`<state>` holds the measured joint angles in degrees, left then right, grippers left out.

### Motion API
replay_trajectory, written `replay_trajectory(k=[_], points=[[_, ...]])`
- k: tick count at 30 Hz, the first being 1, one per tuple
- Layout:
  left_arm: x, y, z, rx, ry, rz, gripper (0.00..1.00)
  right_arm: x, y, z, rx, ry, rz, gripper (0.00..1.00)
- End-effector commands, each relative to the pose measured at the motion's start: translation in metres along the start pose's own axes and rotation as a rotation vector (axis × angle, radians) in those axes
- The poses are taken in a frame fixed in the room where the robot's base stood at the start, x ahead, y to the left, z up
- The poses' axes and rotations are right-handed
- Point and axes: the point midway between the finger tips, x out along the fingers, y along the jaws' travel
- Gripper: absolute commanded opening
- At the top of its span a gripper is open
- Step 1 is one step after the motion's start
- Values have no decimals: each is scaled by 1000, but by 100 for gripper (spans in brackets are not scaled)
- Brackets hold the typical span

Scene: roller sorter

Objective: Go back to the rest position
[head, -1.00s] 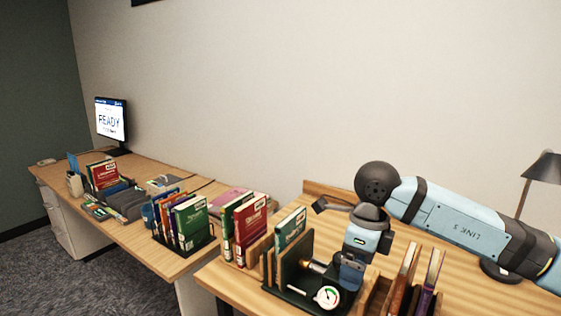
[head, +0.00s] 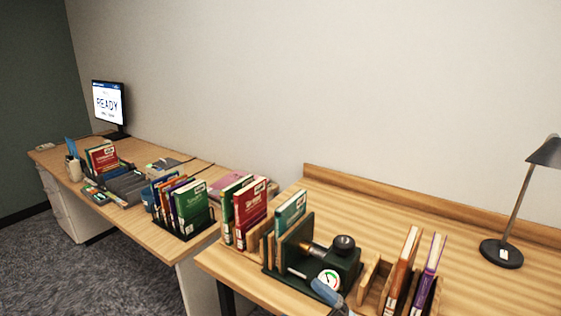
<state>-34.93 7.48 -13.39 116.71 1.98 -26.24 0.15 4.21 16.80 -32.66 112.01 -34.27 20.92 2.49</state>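Neither of my grippers can be made out in the head view. No arm crosses the desk. A dark green press-like device (head: 345,262) with a black knob and a round dial gauge (head: 329,280) stands on the near desk. A green book (head: 290,212) stands upright at its left. A small light-blue piece (head: 327,292) shows below the gauge at the bottom of the view; I cannot tell what it belongs to.
Orange (head: 401,268) and purple (head: 429,272) books stand in a wooden rack at right. A desk lamp (head: 501,253) stands farther right. Red and green books (head: 250,212) stand at left. Bare desk (head: 400,208) lies behind the device.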

Motion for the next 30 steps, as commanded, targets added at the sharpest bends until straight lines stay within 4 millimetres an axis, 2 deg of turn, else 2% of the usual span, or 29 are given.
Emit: replay_trajectory(k=[1,4,6,9,12,14,20,21,30], points=[[0,0,0,-2,1,0,43,-24,-10,16,99,-135,44,86],[0,1,-1,-4,2,0,43,-75,-29,46,284,-402,115,86],[1,2,-2,-7,3,0,43,-117,-49,62,411,-585,150,86],[1,3,-2,-10,5,0,43,-176,-79,73,573,-812,181,86],[2,3,-3,-12,6,0,43,-225,-106,73,703,-990,194,86],[2,4,-3,-14,6,0,43,-250,-120,69,769,-1079,197,86],[2,3,-4,-13,7,0,43,-326,-163,45,968,-1334,196,86],[-10,4,-21,-10,5,-1,43,-311,-143,37,953,-1317,196,86],[-54,1,-77,31,23,-11,43,-282,-90,2,915,-1304,188,86]])
